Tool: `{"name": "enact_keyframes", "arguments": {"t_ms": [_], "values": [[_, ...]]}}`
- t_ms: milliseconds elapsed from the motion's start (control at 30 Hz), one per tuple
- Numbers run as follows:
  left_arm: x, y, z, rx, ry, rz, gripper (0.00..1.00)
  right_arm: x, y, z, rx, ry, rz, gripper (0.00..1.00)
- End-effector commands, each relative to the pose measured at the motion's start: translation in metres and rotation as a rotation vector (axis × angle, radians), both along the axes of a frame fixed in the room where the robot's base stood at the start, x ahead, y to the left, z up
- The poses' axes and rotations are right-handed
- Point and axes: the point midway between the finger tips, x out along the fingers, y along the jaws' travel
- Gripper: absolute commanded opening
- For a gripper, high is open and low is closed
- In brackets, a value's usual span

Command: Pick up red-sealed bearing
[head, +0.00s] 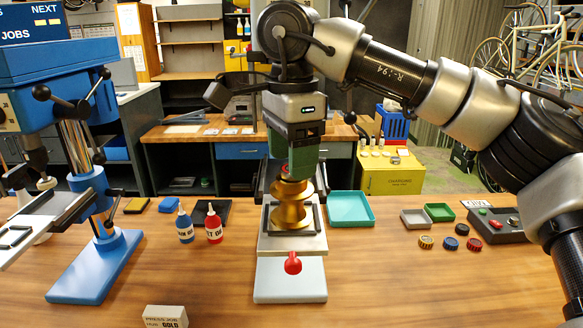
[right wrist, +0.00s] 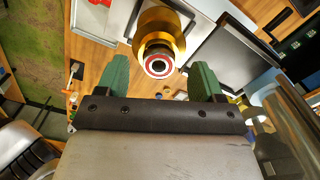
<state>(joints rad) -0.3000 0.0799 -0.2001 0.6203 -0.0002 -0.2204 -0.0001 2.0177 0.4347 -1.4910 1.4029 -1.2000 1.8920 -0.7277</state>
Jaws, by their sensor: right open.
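A red-ringed bearing (right wrist: 159,67) shows between my fingers in the right wrist view, at the near end of a gold hub (right wrist: 160,30). In the head view the gold hub (head: 291,212) stands upright on a grey fixture (head: 293,244); a little red shows at its top, partly hidden by my gripper. My right gripper (head: 297,178) points down just over the hub. Its green fingers (right wrist: 161,68) are apart, one on each side of the bearing; I cannot tell whether they touch anything. My left gripper is not in view.
A blue press (head: 95,262) stands at left. Blue (head: 185,226) and red (head: 214,226) bottles stand left of the fixture. A teal tray (head: 350,208) and small round parts, one red-rimmed (head: 474,244), lie right. A red-knobbed plate (head: 290,282) is in front.

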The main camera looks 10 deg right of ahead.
Motion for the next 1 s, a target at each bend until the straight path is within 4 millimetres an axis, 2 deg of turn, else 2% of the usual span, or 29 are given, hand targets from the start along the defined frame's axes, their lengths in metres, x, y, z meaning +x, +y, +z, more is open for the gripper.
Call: {"name": "enact_keyframes", "arguments": {"t_ms": [133,367,700,733,1000], "values": [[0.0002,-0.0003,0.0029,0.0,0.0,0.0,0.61,-0.0003,-0.0003,-0.0128,0.001,0.0,-0.001,0.68],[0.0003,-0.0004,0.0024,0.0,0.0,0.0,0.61,-0.0001,0.0,-0.0146,0.002,-0.001,-0.001,0.68],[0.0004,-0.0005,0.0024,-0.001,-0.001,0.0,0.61,-0.0001,0.0,-0.0142,0.001,-0.001,-0.001,0.15],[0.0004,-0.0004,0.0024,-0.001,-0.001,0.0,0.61,-0.0001,0.0,-0.0142,0.001,-0.001,-0.001,0.13],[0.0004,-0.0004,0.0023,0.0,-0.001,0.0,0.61,-0.0001,0.0,-0.0138,0.001,-0.001,-0.001,0.12]]}}
